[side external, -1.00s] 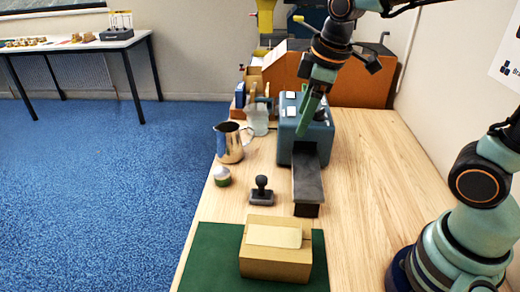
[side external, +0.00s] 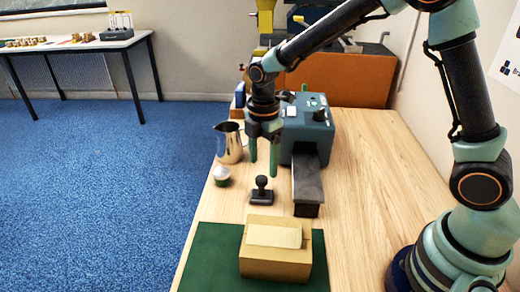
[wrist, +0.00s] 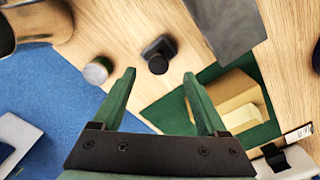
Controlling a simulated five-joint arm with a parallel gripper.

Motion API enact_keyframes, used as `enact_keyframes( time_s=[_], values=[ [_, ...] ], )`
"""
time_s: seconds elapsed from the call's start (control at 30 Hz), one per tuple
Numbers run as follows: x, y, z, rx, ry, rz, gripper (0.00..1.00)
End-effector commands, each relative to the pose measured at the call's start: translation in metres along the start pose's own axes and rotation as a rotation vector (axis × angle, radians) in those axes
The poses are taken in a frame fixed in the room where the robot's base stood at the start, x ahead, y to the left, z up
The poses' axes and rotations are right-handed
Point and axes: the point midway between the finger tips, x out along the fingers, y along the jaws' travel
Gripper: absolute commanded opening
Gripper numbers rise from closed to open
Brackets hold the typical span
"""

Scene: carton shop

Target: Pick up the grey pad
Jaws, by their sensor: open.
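The grey pad (side external: 262,198), a dark grey block with a black round knob on top, stands upright on the wooden table behind the carton. In the wrist view the pad (wrist: 159,52) is just beyond my fingertips and roughly centred between them. My gripper (side external: 263,168) points down with its two green fingers apart and nothing between them. It is above the table and a little behind the pad, not touching it. The gripper also shows in the wrist view (wrist: 159,75).
A cardboard carton (side external: 275,266) sits on a green mat (side external: 208,262) in front. A small white-topped jar (side external: 222,177) and a metal pitcher (side external: 228,143) stand left of the gripper. A blue-grey machine (side external: 308,130) with a long dark chute (side external: 307,184) is close on the right.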

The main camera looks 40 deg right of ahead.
Motion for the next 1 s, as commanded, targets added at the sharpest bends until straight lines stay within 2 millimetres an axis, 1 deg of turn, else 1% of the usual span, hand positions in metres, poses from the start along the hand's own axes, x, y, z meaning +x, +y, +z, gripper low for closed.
enact_keyframes(
  time_s=[0.03, 0.27, 0.5, 0.57, 0.7, 0.87, 0.9, 0.97, 1.0],
  values=[
    [0.006, -0.001, 0.000, 0.000, -0.001, -0.003, 0.76],
    [0.022, 0.000, -0.001, 0.001, 0.000, -0.002, 0.76],
    [0.056, 0.001, -0.003, 0.002, -0.001, -0.003, 0.76],
    [0.061, 0.002, -0.003, 0.002, 0.000, -0.002, 0.76],
    [0.067, 0.002, -0.003, 0.002, 0.000, 0.000, 0.76],
    [0.067, 0.002, -0.003, 0.002, 0.000, 0.001, 0.76],
    [0.066, 0.002, -0.003, 0.002, 0.000, 0.001, 0.68],
    [0.066, 0.002, -0.003, 0.002, 0.000, 0.001, 0.45],
    [0.066, 0.002, -0.003, 0.002, 0.000, 0.001, 0.30]
  ],
)
